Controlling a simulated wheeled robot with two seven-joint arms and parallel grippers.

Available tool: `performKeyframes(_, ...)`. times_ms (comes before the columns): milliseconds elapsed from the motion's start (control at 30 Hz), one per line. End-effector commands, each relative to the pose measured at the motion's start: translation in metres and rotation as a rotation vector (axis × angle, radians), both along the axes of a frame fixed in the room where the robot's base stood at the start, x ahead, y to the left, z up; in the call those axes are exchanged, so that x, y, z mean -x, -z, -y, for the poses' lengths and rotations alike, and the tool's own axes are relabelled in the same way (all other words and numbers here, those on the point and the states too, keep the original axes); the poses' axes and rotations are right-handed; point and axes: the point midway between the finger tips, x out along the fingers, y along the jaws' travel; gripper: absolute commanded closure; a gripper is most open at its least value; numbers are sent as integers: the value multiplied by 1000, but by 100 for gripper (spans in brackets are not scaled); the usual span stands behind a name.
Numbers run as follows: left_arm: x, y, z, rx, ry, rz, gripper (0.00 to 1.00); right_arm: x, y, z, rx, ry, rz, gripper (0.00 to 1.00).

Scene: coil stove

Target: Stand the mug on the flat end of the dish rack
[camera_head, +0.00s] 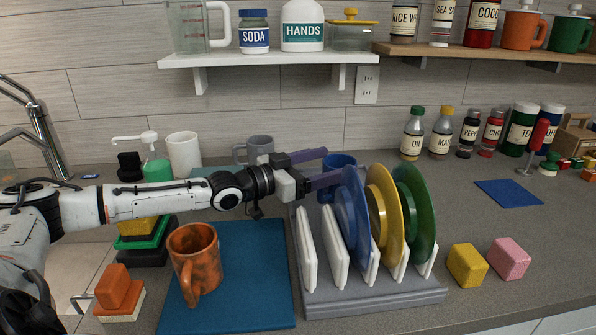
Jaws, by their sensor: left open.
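A blue mug (338,161) stands upright at the far end of the grey dish rack (375,301), behind the plates. Its lower part is partly hidden by a finger and the blue plate, so I cannot tell exactly what its base rests on. My left gripper (333,164) is open, with its purple fingers reaching right to the blue mug, one behind and one in front. I cannot tell whether they touch it. The rack holds a blue plate (354,215), a yellow plate (383,213) and a green plate (415,213) between white dividers. My right gripper is not in view.
An orange mug (196,260) stands on a blue mat (250,295) left of the rack. A grey mug (259,146) and a white cup (184,153) stand behind my arm. Yellow (467,265) and pink (509,258) blocks lie right of the rack. The counter's right side has free room.

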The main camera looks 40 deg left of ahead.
Motion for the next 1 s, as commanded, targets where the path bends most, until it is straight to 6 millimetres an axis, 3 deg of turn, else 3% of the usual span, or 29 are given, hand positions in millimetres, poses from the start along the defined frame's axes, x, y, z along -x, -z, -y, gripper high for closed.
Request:
performKeyframes(700, 85, -3, -25, -6, 4, -2, 24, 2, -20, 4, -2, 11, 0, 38)
performKeyframes(1000, 100, -2, -31, -2, 1, 1, 24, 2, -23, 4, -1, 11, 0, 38)
